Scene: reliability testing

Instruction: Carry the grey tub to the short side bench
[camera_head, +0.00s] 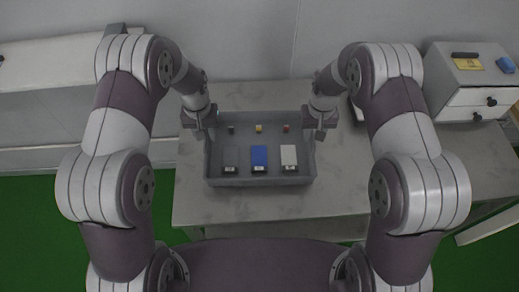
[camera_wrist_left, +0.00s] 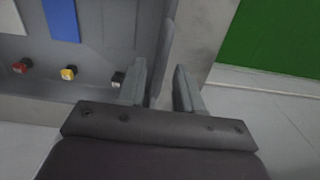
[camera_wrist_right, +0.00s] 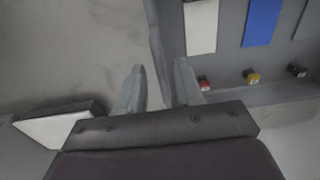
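The grey tub (camera_head: 262,182) stands upright on the grey bench (camera_head: 205,210). It holds a blue panel (camera_head: 259,155), a white panel (camera_head: 289,153), a dark one and several small coloured pieces. My left gripper (camera_head: 206,126) is at the tub's left wall; in the left wrist view its fingers (camera_wrist_left: 160,88) are apart, with the wall (camera_wrist_left: 163,60) between them. My right gripper (camera_head: 319,126) is at the right wall; in the right wrist view its fingers (camera_wrist_right: 159,88) are apart on either side of the wall (camera_wrist_right: 156,40), with gaps visible.
A grey bench section (camera_head: 460,158) extends right, with a white drawer unit (camera_head: 478,97) bearing yellow and blue items. A pale long unit (camera_head: 45,110) is at the left. The floor (camera_head: 60,225) is green. Bare bench top lies in front of the tub. Which is the short side bench is unclear.

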